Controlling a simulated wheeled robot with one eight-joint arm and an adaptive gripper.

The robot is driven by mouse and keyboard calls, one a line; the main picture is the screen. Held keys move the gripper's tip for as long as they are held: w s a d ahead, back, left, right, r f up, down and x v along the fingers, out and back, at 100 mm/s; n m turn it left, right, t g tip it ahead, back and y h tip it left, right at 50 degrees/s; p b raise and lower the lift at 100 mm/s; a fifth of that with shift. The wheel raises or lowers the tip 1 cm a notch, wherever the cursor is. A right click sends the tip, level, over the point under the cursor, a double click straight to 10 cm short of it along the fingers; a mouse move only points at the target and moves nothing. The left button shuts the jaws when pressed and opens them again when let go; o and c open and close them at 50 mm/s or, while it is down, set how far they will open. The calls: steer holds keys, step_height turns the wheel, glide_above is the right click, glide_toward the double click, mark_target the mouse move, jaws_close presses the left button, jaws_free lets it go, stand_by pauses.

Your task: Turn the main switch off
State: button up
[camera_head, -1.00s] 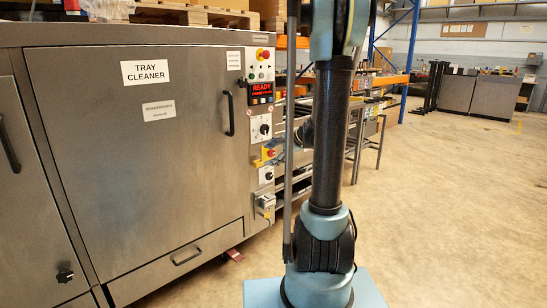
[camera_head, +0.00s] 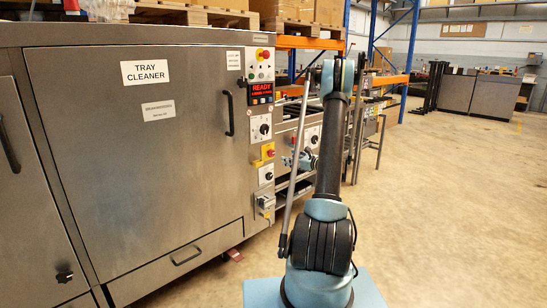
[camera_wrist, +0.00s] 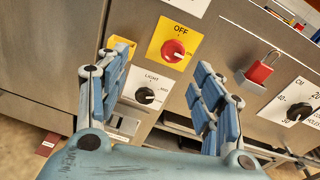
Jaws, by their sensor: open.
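The main switch (camera_wrist: 173,51) is a red rotary knob on a yellow plate marked OFF above the knob. It also shows small on the tray cleaner's right panel in the head view (camera_head: 268,151). Which way the knob is turned is too small to tell. My gripper (camera_wrist: 160,62) is open and empty in the wrist view, its blue-padded fingers spread on either side of the plate in the picture. It appears apart from the switch. In the head view my gripper (camera_head: 298,160) is small, just right of the panel.
A black LIGHT knob (camera_wrist: 145,95) sits below the switch. A red padlock (camera_wrist: 259,71) hangs to the right, near another black dial (camera_wrist: 298,111). The tray cleaner's door handle (camera_head: 229,113) is left of the panel. Open floor (camera_head: 450,200) lies to the right.

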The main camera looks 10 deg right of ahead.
step_height(320, 180, down, 3)
steer(key=w+d+m+t, duration=0.1)
steer(key=d+m, duration=0.1)
steer(key=d, duration=0.1)
glide_toward(272, 153)
steer(key=x, duration=0.9)
steer(key=shift+w, duration=0.2)
steer(key=c, duration=1)
